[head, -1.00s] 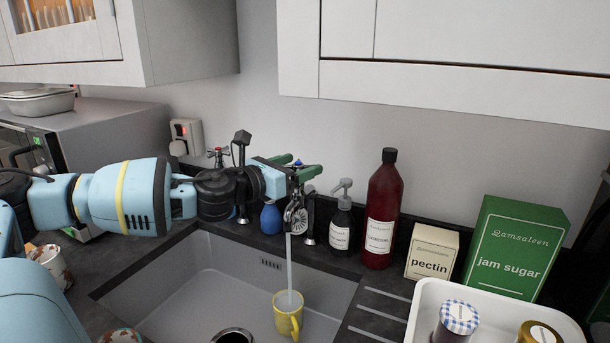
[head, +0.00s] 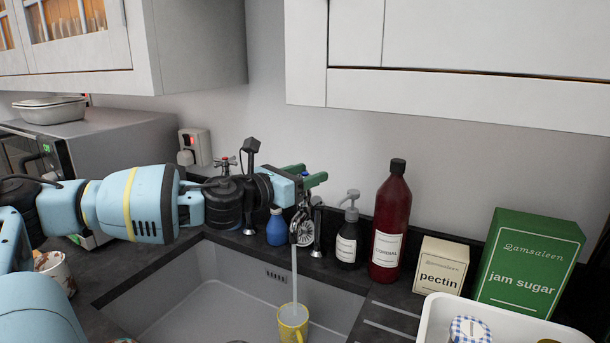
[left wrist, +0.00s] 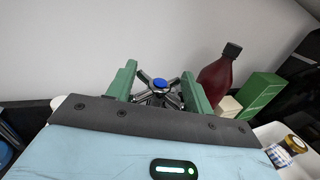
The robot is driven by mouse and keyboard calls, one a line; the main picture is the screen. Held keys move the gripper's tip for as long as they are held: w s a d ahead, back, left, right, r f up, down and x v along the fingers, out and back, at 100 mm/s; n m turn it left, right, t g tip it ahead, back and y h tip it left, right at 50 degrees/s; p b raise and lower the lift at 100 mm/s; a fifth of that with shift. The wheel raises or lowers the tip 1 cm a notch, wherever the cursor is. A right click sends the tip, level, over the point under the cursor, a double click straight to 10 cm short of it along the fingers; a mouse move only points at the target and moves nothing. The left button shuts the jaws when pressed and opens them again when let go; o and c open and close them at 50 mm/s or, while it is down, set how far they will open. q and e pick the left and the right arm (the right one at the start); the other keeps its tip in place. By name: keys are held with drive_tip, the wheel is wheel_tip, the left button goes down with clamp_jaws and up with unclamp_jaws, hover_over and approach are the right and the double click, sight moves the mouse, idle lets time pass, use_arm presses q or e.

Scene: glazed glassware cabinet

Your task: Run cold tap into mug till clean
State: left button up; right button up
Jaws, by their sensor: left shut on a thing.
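A yellow mug (head: 292,325) stands in the sink (head: 215,302), under a stream of water (head: 294,270) that falls into it. The stream comes from the tap spout (head: 302,232). My left gripper (head: 316,180) is at the top of the cold tap, with its green fingers either side of the handle. In the left wrist view the blue-capped cross handle of the cold tap (left wrist: 160,84) sits between the two fingers (left wrist: 158,88), and the gripper is shut on it. The mug's inside is too small to judge. My right gripper is not in view.
A blue bottle (head: 276,228), a dark pump bottle (head: 348,238), a red cordial bottle (head: 391,222), a pectin box (head: 441,266) and a jam sugar box (head: 526,262) line the back. A red-marked tap (head: 226,164) stands left of my gripper. A white tray (head: 432,318) holds jars at right.

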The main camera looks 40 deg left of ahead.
use_arm(q)
drive_tip(key=shift+r+m+h+p, duration=0.25)
drive_tip(key=shift+m+h+p, duration=0.65)
drive_tip(key=shift+h+p, duration=0.4)
drive_tip(key=shift+m+g+h, duration=0.3)
drive_tip(key=shift+h, duration=0.3)
drive_tip(key=shift+f+m+h+p, duration=0.1)
drive_tip(key=shift+m+h+p, duration=0.2)
drive_tip(key=shift+h, duration=0.1)
drive_tip(key=shift+f+m+g+h, duration=0.35)
drive_tip(key=shift+m+h, duration=0.25)
drive_tip(key=shift+h, duration=0.3)
drive_tip(key=shift+m+g+h+b, duration=0.35)
drive_tip(key=shift+m+h+b, duration=0.05)
drive_tip(key=shift+h+b, duration=0.25)
drive_tip(key=shift+o, duration=0.2)
drive_tip(key=shift+m+g+h+b, duration=0.3)
drive_tip(key=shift+m+h+b, duration=0.1)
drive_tip(key=shift+h, duration=0.05)
drive_tip(key=shift+o, duration=0.2)
drive_tip(key=shift+r+h, duration=0.15)
drive_tip(key=shift+h, duration=0.15)
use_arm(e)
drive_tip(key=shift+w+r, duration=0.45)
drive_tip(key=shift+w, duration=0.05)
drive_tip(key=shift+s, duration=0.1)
